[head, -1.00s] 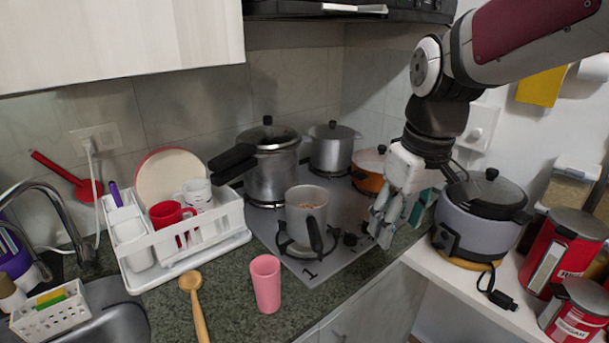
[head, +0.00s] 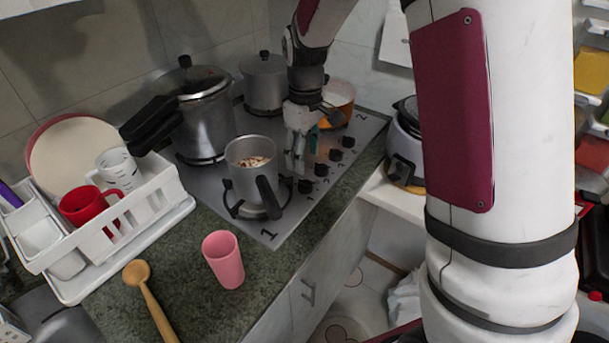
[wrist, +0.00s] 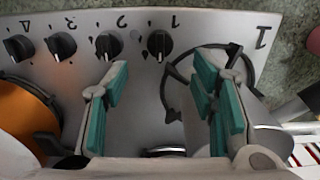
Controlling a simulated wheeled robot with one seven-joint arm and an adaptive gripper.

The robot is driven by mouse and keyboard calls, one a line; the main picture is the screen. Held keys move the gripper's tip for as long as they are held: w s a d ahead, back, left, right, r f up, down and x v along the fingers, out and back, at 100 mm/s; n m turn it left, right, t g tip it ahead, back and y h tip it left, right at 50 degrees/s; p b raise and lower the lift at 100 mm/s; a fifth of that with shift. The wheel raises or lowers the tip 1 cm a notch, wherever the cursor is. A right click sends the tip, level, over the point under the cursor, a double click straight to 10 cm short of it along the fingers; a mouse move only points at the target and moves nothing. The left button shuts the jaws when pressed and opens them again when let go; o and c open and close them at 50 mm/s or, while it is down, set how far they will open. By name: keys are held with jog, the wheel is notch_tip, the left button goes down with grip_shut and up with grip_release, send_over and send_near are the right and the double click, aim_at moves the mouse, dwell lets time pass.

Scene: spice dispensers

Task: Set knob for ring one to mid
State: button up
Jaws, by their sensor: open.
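The knob for ring one (wrist: 160,43) is black and round, with a "1" printed beside it on the steel stovetop (wrist: 200,22). In the wrist view its pale line runs roughly up and down the picture. In the head view the same knob (head: 305,186) is the one nearest the "1" corner. My gripper (wrist: 163,65) is open and empty, with teal pads on its fingers. Knob one lies between the finger directions, just beyond the tips, without visible contact. In the head view my gripper (head: 300,158) points down over the stovetop, beside the knob row.
A grey pot with a black handle (head: 251,165) stands on ring one, close to my gripper. Other knobs (wrist: 108,45) sit in a row beside knob one. An orange pan (head: 338,100) and two larger pots stand behind. A pink cup (head: 223,260) stands on the counter.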

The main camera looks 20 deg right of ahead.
aim_at(305, 181)
notch_tip(305, 181, down, 8)
jog(key=shift+r, duration=0.1)
dwell(0.4)
jog(key=c, duration=1.2)
jog(key=shift+o, duration=0.2)
